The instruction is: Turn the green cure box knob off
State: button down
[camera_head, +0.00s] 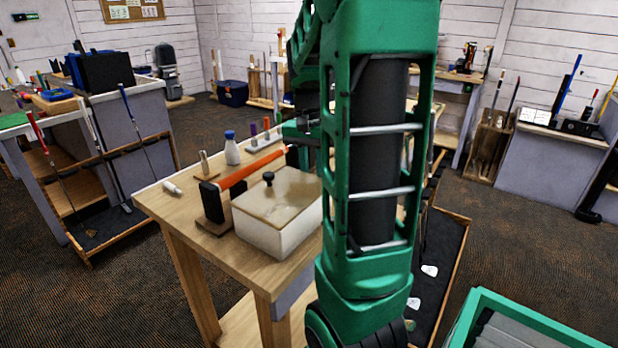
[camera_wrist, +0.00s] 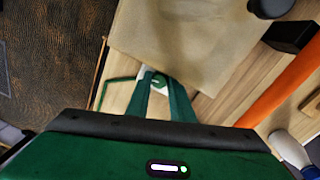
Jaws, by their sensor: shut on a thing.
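The cure box is a cream box (camera_head: 275,225) with a tan lid and a dark lid handle (camera_head: 268,178), on the wooden workbench. In the wrist view its tan lid (camera_wrist: 180,45) fills the upper middle. The small green knob (camera_wrist: 158,80) shows beside the box edge, with a pale patch around it. My gripper (camera_wrist: 159,86) has its two green fingers close together at the knob, shut on it. The fingers partly cover the knob, so its exact turn cannot be told. In the head view my arm hides the knob and the fingertips.
A white bottle with a blue cap (camera_head: 231,150) and several small tubes stand behind.

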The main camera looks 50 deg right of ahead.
jog(key=shift+w+r, duration=0.15)
jog(key=shift+w, duration=0.05)
jog(key=c, duration=1.8)
grip_release()
jog(key=shift+c, duration=0.2)
notch_tip(320, 180, up, 10)
jog(key=shift+w+a+r, duration=0.25)
jog(key=shift+w, duration=0.15)
jog(key=shift+o, duration=0.6)
